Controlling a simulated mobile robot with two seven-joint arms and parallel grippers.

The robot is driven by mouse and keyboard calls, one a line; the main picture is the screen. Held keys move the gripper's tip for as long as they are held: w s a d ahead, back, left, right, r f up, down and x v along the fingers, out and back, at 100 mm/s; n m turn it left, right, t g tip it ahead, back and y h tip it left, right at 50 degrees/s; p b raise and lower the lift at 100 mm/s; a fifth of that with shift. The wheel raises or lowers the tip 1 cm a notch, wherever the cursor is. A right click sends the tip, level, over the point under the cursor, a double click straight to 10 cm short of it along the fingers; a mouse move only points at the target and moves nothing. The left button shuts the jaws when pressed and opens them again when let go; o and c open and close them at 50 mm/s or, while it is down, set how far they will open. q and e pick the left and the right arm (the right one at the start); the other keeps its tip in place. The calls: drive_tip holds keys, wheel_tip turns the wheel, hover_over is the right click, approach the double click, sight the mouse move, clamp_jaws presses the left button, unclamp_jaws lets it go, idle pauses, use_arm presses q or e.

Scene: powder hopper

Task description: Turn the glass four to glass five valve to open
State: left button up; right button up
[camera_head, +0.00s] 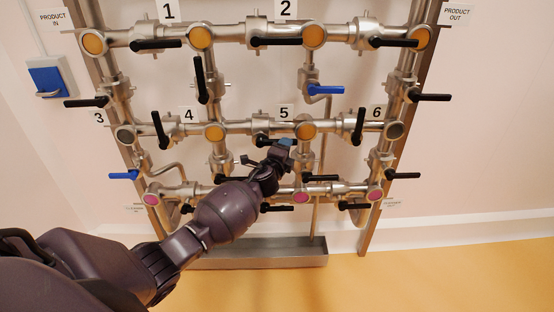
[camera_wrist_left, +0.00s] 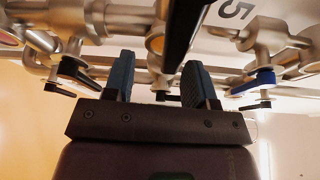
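The valve (camera_head: 263,127) sits on the middle pipe row between the orange glass four (camera_head: 214,132) and the orange glass five (camera_head: 303,131). Its black handle (camera_head: 262,142) lies roughly along the pipe, its right part hidden by my left gripper (camera_head: 286,147). In the left wrist view, my left gripper (camera_wrist_left: 158,72) shows two blue fingers set apart. A black handle (camera_wrist_left: 184,35) comes down from the top between the fingers, nearer the right finger. I cannot tell whether it touches. My right gripper is not in view.
Labels 4 (camera_head: 188,114) and 5 (camera_head: 284,113) mark the glasses. Other black handles crowd around, one vertical (camera_head: 201,80) above and one horizontal (camera_head: 320,178) below right. A blue handle (camera_head: 325,89) sits above right. A metal trough (camera_head: 262,254) stands under the frame.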

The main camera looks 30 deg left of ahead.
use_arm(q)
drive_tip(key=s+d, duration=0.1)
drive_tip(key=s, duration=0.7)
drive_tip(key=shift+r+p, duration=0.2)
drive_tip(key=shift+p, duration=0.1)
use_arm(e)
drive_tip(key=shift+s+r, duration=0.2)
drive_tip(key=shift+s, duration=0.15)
use_arm(q)
drive_tip(key=shift+w, duration=0.1)
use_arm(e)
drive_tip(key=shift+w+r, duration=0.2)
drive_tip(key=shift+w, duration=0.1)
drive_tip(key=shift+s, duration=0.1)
